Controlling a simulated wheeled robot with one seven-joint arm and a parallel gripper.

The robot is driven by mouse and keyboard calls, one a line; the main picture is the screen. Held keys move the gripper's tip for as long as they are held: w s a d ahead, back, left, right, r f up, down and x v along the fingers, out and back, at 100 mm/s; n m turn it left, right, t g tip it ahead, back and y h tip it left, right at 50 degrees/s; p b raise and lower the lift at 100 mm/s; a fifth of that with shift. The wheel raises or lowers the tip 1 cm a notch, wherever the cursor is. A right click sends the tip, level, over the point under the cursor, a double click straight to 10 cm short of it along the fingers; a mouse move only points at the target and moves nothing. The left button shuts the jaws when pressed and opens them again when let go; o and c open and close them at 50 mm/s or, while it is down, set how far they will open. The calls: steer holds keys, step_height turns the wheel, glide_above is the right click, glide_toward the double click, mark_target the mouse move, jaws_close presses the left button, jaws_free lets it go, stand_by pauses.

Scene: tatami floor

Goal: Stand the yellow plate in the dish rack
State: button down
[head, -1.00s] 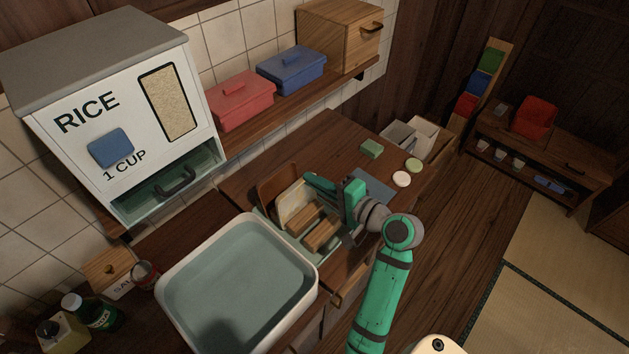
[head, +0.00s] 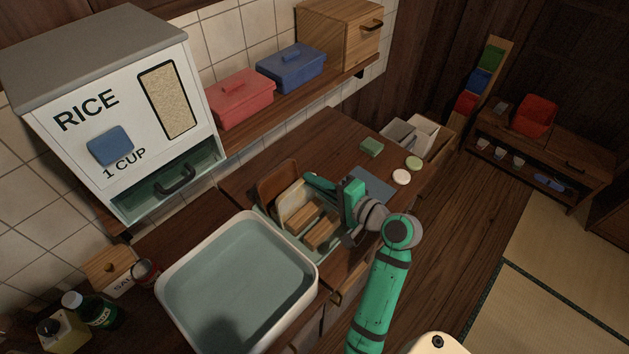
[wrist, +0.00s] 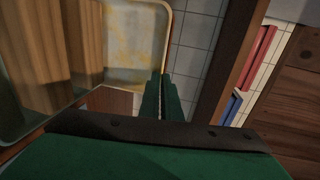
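The pale yellow plate (head: 292,205) stands on edge, tilted a little, in the dish rack (head: 268,225) in the head view. In the wrist view the plate (wrist: 135,45) shows its speckled yellowish face and rounded rim at top centre. My gripper (head: 312,179) is at the plate's upper right edge. In the wrist view its two green fingers (wrist: 162,95) lie almost together, with only a thin gap, their tips by the plate's lower right corner. I see nothing held between them; whether they touch the plate is unclear.
A brown board (head: 275,184) stands behind the plate, and wooden blocks (head: 322,233) sit in front of it in the rack. A large basin (head: 225,275) is close on the left. The wall shelf (head: 300,100) with a red and a blue box is above.

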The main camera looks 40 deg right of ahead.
steer(key=c, duration=1.9)
jaws_free()
steer(key=shift+f, duration=0.1)
steer(key=shift+s, duration=0.1)
steer(key=v, duration=1)
steer(key=shift+s, duration=0.35)
steer(key=shift+w+a, duration=0.1)
